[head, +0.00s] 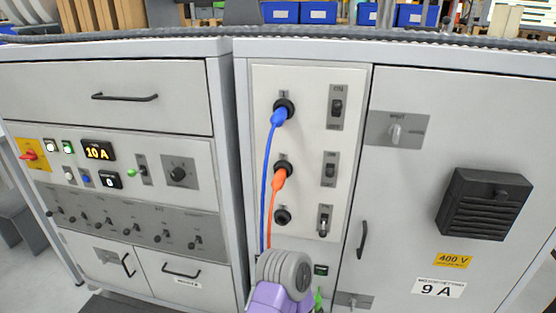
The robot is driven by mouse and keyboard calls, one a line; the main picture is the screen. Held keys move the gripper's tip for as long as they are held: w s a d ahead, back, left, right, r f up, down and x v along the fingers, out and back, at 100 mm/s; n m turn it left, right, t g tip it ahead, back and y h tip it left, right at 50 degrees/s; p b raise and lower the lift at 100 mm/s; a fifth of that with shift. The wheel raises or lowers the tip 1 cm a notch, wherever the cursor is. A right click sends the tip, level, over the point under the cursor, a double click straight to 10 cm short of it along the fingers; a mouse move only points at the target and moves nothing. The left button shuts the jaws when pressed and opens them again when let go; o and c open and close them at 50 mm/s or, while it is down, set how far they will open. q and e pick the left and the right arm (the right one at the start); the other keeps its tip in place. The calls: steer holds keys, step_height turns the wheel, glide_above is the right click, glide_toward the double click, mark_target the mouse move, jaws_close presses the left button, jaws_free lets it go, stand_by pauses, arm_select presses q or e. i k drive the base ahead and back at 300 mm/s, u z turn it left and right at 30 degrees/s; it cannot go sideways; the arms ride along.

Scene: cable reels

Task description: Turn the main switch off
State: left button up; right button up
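A red rotary handle on a yellow plate (29,152) sits at the far left edge of the left cabinet's control panel. It looks like the main switch. Its handle lies roughly sideways, and its markings are too small to read. Beside it, a lit display (98,151) reads 10 A, and a green lamp (68,146) appears lit. A grey and purple part of my arm rises at the bottom centre, in front of the cabinets. Neither gripper's fingers are in view.
A blue plug (279,116) and an orange plug (280,178) sit in sockets on the middle panel, with cables hanging down. Rocker switches (337,107) line its right side. The right cabinet has a grey rotary switch (395,132) and a black vent box (485,204). Drawer handles (125,97) protrude at left.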

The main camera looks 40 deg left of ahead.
mark_target(30, 155)
steer(key=u, duration=3.4)
steer(key=i, duration=0.2)
steer(key=z, duration=0.4)
